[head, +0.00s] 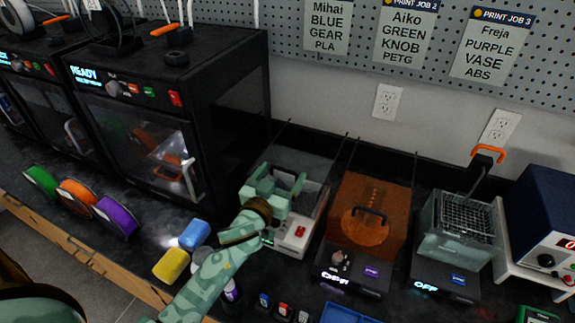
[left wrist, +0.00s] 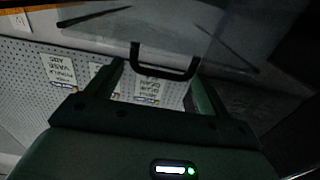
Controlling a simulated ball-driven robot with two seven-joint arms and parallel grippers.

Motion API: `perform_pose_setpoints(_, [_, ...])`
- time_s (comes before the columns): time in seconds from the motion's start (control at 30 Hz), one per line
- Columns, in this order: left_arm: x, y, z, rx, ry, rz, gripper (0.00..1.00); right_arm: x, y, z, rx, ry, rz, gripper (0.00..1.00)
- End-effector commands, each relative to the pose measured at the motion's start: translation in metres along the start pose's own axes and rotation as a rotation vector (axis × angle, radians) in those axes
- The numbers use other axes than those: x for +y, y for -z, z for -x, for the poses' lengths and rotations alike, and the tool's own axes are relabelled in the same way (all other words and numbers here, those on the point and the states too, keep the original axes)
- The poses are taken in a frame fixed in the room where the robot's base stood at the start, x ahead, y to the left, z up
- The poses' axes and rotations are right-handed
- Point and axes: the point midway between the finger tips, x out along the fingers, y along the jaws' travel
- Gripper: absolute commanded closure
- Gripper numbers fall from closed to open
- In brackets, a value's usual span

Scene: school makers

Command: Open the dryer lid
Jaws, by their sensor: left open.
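The dryer (head: 291,236) is a pale box with a clear lid, a red switch and a small green light, at the middle of the bench. Its clear lid (head: 318,192) is hard to make out against the dark back. In the left wrist view, the lid's black handle (left wrist: 165,72) hangs from the clear panel (left wrist: 172,28). My left gripper (head: 287,184) is open over the dryer, its fingers either side of the handle in the left wrist view (left wrist: 155,92). I cannot tell whether they touch it, or how far the lid is raised. My right gripper is not in view.
A black printer (head: 225,120) stands left. Yellow (head: 171,265) and blue (head: 194,234) blocks and several filament spools (head: 115,216) lie in front.

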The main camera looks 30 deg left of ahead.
Motion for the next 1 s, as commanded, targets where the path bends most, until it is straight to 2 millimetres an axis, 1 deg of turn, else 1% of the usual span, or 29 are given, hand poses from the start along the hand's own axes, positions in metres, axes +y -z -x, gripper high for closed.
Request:
perform_pose_setpoints(0.03, [0.0, -0.001, -0.01, 0.001, 0.0, -0.003, 0.2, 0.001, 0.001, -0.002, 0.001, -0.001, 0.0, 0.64])
perform_pose_setpoints(0.1, [0.0, -0.001, -0.022, 0.001, 0.0, -0.001, 0.2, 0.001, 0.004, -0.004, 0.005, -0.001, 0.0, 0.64])
perform_pose_setpoints(0.2, [0.0, -0.001, -0.034, 0.001, 0.0, -0.002, 0.2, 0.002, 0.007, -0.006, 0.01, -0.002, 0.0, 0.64])
perform_pose_setpoints(0.33, [0.0, 0.0, -0.042, 0.0, 0.0, -0.001, 0.2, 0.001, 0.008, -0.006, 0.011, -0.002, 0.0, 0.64])
perform_pose_setpoints(0.57, [0.0, 0.0, -0.043, -0.001, 0.0, 0.0, 0.2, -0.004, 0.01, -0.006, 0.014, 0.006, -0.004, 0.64])
perform_pose_setpoints(0.6, [0.0, 0.0, -0.043, -0.001, 0.0, 0.0, 0.23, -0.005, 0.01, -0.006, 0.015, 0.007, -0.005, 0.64])
perform_pose_setpoints(0.67, [0.0, 0.0, -0.042, -0.001, 0.0, 0.0, 0.39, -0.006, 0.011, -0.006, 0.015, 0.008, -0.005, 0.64])
perform_pose_setpoints(0.7, [0.0, 0.0, -0.042, -0.001, 0.0, 0.0, 0.5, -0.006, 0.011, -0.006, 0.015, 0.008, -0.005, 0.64])
perform_pose_setpoints(0.77, [0.0, 0.0, -0.042, 0.0, 0.0, 0.0, 0.67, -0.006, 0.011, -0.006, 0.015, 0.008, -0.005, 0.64])
perform_pose_setpoints(0.8, [0.0, 0.0, -0.042, 0.0, 0.0, 0.0, 0.7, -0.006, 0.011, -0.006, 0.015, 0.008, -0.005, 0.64])
perform_pose_setpoints(0.87, [0.0, 0.0, -0.045, 0.0, 0.0, 0.0, 0.7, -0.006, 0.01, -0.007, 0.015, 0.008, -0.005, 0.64])
perform_pose_setpoints(1.0, [0.0, -0.001, -0.066, 0.002, 0.0, 0.001, 0.7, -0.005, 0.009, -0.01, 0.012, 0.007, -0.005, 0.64])
